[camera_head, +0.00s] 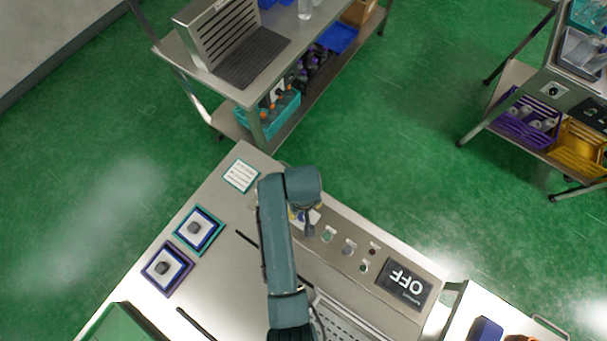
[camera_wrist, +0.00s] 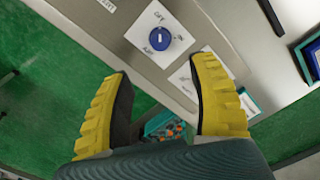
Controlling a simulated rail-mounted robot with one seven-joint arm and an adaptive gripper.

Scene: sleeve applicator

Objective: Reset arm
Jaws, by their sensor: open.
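My gripper (camera_wrist: 160,95) shows in the wrist view as two yellow ribbed fingers, spread apart with nothing between them. It is over the edge of the steel machine, close to a white plate with a blue rotary knob (camera_wrist: 158,38) marked OFF, ON and AIR. The fingers appear apart from the knob. A dark sign reading OFF (camera_head: 404,284) sits on the panel.
Two framed pads with grey knobs, one teal (camera_head: 213,243) and one purple (camera_head: 181,277), lie on the worktop. A steel shelf cart (camera_head: 258,95) stands behind, and another cart (camera_head: 524,78) stands at right. Green floor between them is clear.

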